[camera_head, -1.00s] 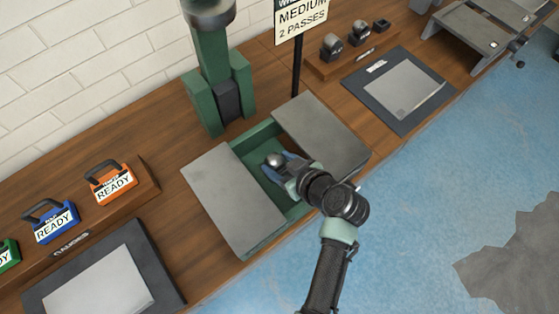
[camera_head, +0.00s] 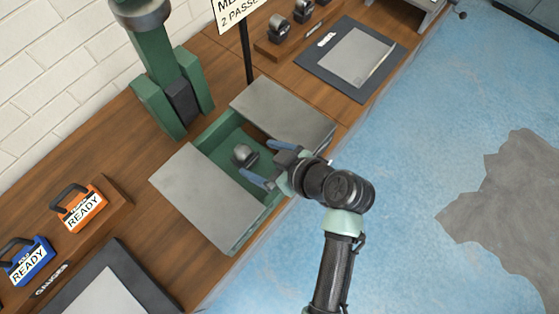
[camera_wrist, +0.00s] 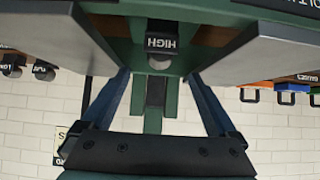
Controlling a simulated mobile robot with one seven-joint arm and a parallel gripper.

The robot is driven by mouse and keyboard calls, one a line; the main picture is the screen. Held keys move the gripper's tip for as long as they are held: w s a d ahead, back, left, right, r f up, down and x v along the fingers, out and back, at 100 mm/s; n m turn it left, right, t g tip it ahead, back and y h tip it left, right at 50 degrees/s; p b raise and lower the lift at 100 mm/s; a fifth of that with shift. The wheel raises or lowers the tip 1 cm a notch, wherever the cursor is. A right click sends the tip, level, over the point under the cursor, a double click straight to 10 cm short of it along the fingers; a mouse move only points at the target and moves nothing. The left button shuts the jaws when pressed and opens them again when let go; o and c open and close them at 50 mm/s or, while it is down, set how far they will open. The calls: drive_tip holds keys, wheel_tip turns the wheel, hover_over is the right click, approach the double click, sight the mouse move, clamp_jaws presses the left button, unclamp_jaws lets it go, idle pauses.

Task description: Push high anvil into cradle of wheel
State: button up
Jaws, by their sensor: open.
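The high anvil (camera_head: 243,156) is a dark block with a rounded metal roller. It sits in the green recess of the wheel's lower frame (camera_head: 222,132), between two grey plates. In the wrist view, the anvil (camera_wrist: 163,43) shows an upside-down HIGH label, in front of the green frame (camera_wrist: 154,98). I cannot tell how deeply the cradle holds it. My gripper (camera_head: 257,160) is open, with blue fingers spread to the right of the anvil and apart from it. In the wrist view, my gripper (camera_wrist: 158,75) has nothing between its fingers.
Grey plates (camera_head: 207,197) and (camera_head: 287,110) flank the recess. The wheel's green column (camera_head: 160,80) stands behind, with a sign post (camera_head: 248,65) beside it. Orange (camera_head: 80,207) and blue (camera_head: 27,262) READY boxes stand left. Open blue floor lies right.

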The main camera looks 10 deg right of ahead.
drive_tip(key=v, duration=0.6)
drive_tip(key=shift+s+d+r, duration=0.15)
drive_tip(key=shift+s+r, duration=0.1)
drive_tip(key=shift+r, duration=0.05)
idle(0.4)
drive_tip(key=w+d+r+m+t+h, duration=0.1)
drive_tip(key=w+r+t+h, duration=0.15)
drive_tip(key=w+r, duration=0.45)
drive_tip(key=w+r+m+t+h, duration=0.1)
drive_tip(key=w+r+t, duration=0.25)
drive_tip(key=r, duration=0.55)
wheel_tip(320, 180, up, 19)
drive_tip(key=w+a+m+t+h, duration=0.2)
drive_tip(key=w+a+t, duration=0.1)
drive_tip(key=t, duration=0.2)
drive_tip(key=s+a+r+m+t, duration=0.1)
drive_tip(key=s+r+t, duration=0.3)
drive_tip(key=r, duration=0.7)
drive_tip(key=s+a+r+m+t, duration=0.2)
drive_tip(key=s+a+r+t, duration=0.2)
drive_tip(key=s+r, duration=0.3)
wheel_tip(320, 180, up, 4)
drive_tip(key=shift+f+h, duration=0.1)
drive_tip(key=shift+h, duration=0.25)
